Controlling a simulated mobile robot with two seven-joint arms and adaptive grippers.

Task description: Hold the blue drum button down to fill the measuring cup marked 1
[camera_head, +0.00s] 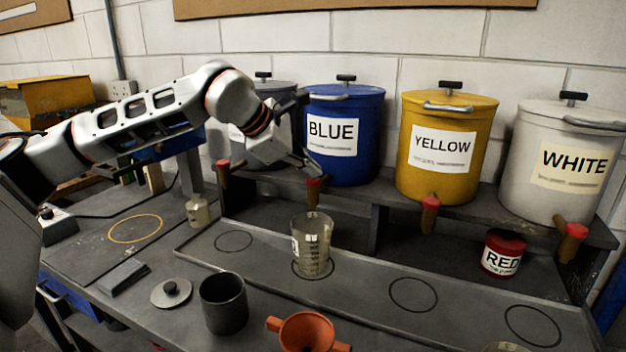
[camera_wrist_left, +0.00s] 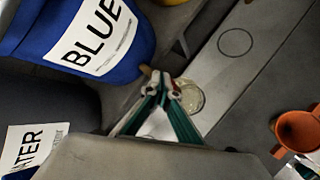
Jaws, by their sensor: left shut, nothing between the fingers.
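The blue drum (camera_head: 345,110), labelled BLUE, stands on the raised shelf. It also shows in the left wrist view (camera_wrist_left: 132,62). Its tap has a red button (camera_head: 313,184) at the shelf's front edge. A clear measuring cup (camera_head: 312,243) stands upright on a marked circle below that tap. Its label is turned to the side and I cannot read the number. The cup shows partly behind my fingers in the left wrist view (camera_wrist_left: 190,97). My left gripper (camera_head: 316,172) is shut and empty, its tips right at the button; I cannot tell whether they touch it.
A yellow drum (camera_head: 447,115) and a white drum (camera_head: 560,150) stand to the right, a grey drum (camera_head: 270,92) to the left. A red can (camera_head: 503,252), an orange funnel (camera_head: 304,332), a dark pot (camera_head: 223,303) and its lid (camera_head: 171,292) are nearby. Several marked circles are bare.

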